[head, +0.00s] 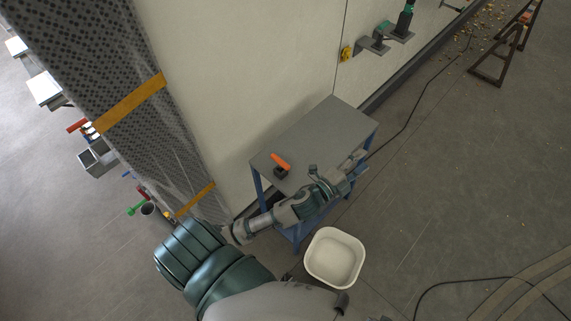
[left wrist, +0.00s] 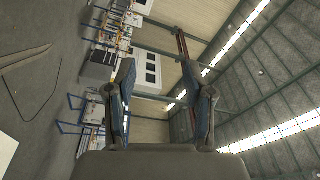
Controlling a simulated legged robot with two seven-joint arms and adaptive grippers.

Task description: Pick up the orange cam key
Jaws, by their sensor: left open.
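The orange cam key (head: 281,160) sits on a small dark block (head: 281,172) near the left part of a grey table top (head: 325,130). The key does not show in that view. My right gripper is not in view.
The table has blue legs and stands against a pale wall panel (head: 250,75). A white bin (head: 334,257) is on the floor in front. A yellow fitting (head: 346,54) and dark-green devices (head: 404,22) are on the wall. A black cable crosses the floor. The table's far right part is clear.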

